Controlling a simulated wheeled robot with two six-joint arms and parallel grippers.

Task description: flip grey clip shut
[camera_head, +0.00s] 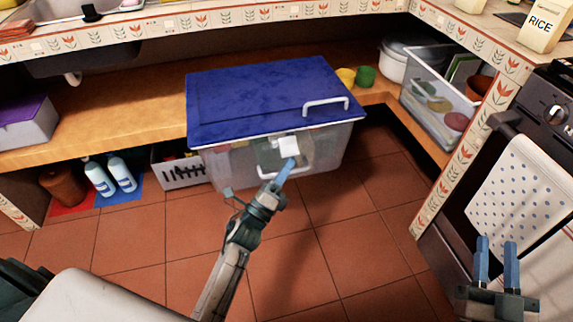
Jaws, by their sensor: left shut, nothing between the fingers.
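A clear plastic box with a blue lid (260,90) stands on the wooden shelf and overhangs its front edge. A pale grey loop-shaped clip (325,103) lies along the lid's right side. On the box's front are a white square piece (289,147), a darker grey-green patch (268,156) and a pale bar low down, partly hidden by my gripper; I cannot tell which of these is a clip. My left gripper (287,169) is shut and empty, its blue fingertips just below the white piece; contact cannot be told. My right gripper (497,250) is open and empty at lower right.
A white crate (180,171) and blue-white bottles (110,176) stand left of the box. A clear bin (425,95) sits right on the shelf. The oven with a dotted towel (525,165) is near my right gripper. The tiled floor in front is clear.

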